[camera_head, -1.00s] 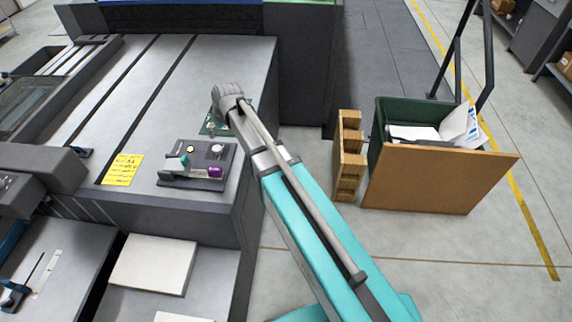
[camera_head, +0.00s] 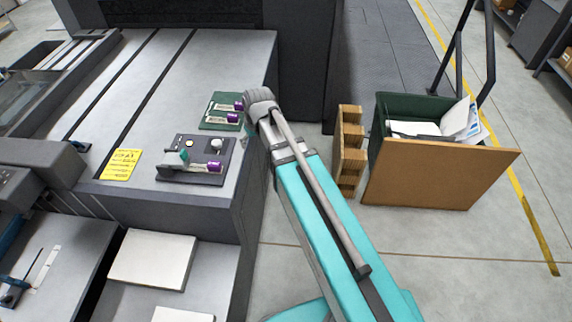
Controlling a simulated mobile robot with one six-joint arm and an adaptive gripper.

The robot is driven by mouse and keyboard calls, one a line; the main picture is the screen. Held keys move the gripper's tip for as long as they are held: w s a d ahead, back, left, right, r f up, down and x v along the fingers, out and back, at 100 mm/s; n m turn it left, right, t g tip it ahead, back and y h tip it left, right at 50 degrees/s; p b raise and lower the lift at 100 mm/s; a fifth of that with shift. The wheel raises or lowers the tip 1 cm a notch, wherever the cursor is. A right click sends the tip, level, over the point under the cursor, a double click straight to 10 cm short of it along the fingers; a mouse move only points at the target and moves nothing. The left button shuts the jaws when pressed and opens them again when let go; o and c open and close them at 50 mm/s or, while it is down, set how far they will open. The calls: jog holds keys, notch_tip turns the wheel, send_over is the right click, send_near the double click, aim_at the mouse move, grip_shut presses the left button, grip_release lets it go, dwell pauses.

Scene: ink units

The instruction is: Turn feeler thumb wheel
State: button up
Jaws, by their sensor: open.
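A dark control plate (camera_head: 230,150) lies on the grey machine top (camera_head: 150,95), near its front right corner. It carries a pale round knob (camera_head: 216,144), a small yellowish button (camera_head: 189,143), a teal upright part (camera_head: 185,156) and a bar with a purple end (camera_head: 216,168). I cannot tell which round part is the feeler thumb wheel. The end of my arm, with my gripper (camera_head: 249,124), is above the machine's right edge, right of and beyond the plate. My gripper is open and apart from the plate's parts. Its fingers are mostly hidden behind the wrist.
A green mat (camera_head: 210,124) with two purple-ended pieces lies behind the plate. A yellow note (camera_head: 121,164) lies to its left. White stacks (camera_head: 152,258) sit lower in front. A wooden pallet (camera_head: 349,150) and a green bin (camera_head: 400,103) with a brown panel stand right.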

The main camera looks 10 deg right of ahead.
jog(key=s+d+f+m+g+h+b, duration=0.1)
jog(key=s+d+f+m, duration=0.1)
jog(key=s+d, duration=0.6)
jog(key=shift+s+d+m+g+b, duration=0.15)
jog(key=shift+s+m+g+b, duration=0.25)
jog(key=shift+s+m, duration=0.55)
jog(key=shift+s+f+n, duration=0.1)
jog(key=shift+s+n, duration=0.1)
jog(key=shift+n, duration=0.05)
dwell(0.9)
jog(key=n+t+p, duration=0.2)
jog(key=t+p, duration=0.2)
send_near(216, 142)
jog(key=d+v, duration=0.1)
jog(key=v, duration=0.3)
jog(key=shift+y, duration=0.4)
jog(key=shift+b, duration=0.35)
jog(key=b+x, duration=1.2)
jog(key=x, duration=0.1)
jog(key=shift+w+a+f, duration=0.1)
jog(key=shift+f, duration=0.2)
